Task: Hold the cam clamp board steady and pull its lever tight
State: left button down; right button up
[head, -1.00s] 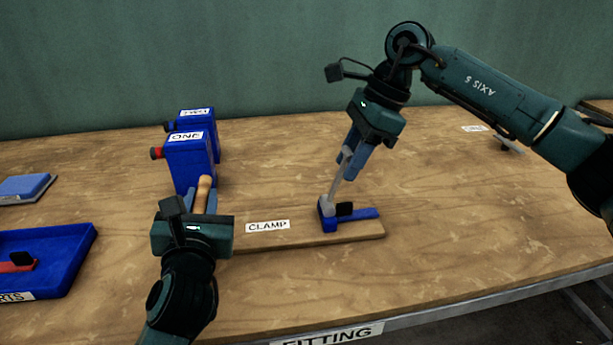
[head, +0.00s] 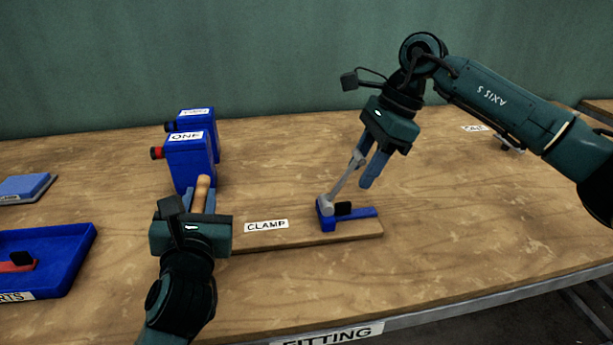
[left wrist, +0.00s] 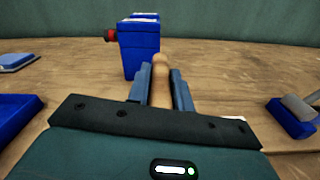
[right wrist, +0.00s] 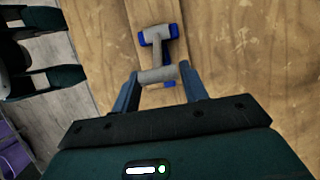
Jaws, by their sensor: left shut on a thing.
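The cam clamp board (head: 300,239) is a flat wooden strip near the table's front, with a CLAMP label on it. An upright wooden handle (head: 203,188) stands at its left end. My left gripper (head: 200,200) is shut on this handle, which shows between the fingers in the left wrist view (left wrist: 161,82). A blue clamp (head: 350,219) with a black pad sits at the board's right end. Its grey lever (head: 343,183) leans up and to the right. My right gripper (head: 366,170) is open at the lever's top; the lever's crossbar (right wrist: 158,75) lies between its fingers.
Two blue presses stand behind the board; the nearer is marked ONE (head: 190,160). A blue tray (head: 75,262) with a red item is at the left. A blue pad (head: 22,187) lies behind it. The table right of the clamp is mostly clear.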

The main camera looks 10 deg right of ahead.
jog(key=shift+o, duration=1.3)
jog(key=shift+a, duration=0.1)
pick_arm(q)
jog(key=shift+d, duration=0.1)
pick_arm(e)
jog(key=shift+r, duration=0.1)
jog(key=shift+r, duration=0.1)
jog(key=v, duration=1.1)
jog(key=shift+r, duration=0.35)
pick_arm(q)
jog(key=c, duration=1.2)
grip_release()
jog(key=shift+o, duration=0.2)
